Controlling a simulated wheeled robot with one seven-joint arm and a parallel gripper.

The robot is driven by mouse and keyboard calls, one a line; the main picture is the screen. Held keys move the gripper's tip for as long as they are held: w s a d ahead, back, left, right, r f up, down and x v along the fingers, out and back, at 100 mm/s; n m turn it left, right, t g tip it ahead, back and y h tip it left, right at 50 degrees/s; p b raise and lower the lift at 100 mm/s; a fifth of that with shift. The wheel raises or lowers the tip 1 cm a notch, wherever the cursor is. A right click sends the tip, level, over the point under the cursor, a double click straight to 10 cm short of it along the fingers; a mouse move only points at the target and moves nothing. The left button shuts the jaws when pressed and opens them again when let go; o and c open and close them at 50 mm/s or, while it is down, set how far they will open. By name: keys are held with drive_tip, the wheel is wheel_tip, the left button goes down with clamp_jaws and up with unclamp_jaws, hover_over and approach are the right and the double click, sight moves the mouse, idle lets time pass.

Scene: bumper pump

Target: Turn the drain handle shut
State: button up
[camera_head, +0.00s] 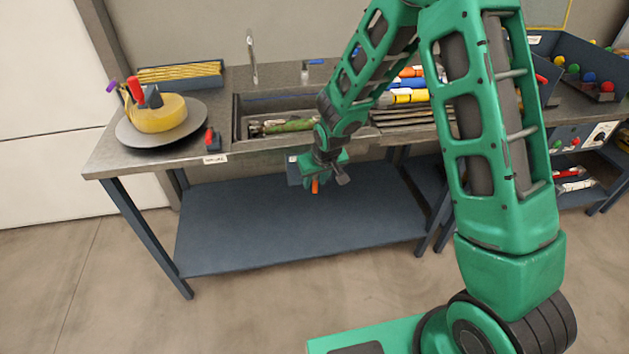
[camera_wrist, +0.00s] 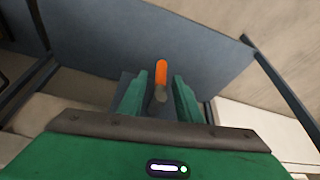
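The drain handle is a short orange lever (camera_head: 315,186) showing just below my gripper in the head view, under the front edge of the sink (camera_head: 240,128). In the wrist view its orange end (camera_wrist: 161,72) points away from a dark round stub (camera_wrist: 161,94). My gripper (camera_head: 318,172) is low in front of the bench. Its two green fingers (camera_wrist: 161,92) are open, one on each side of the handle's line, with gaps on both sides. I cannot tell whether the orange part lies between the fingertips or beyond them. My gripper hides part of the drain in the head view.
The sink holds a green item (camera_head: 290,126) and stands below a tall faucet (camera_head: 252,56). A yellow object on a dark round plate (camera_head: 150,138) is at the left. A blue lower shelf (camera_head: 290,232) lies below. My arm fills the right.

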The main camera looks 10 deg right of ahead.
drive_tip(key=shift+f, duration=0.1)
clamp_jaws()
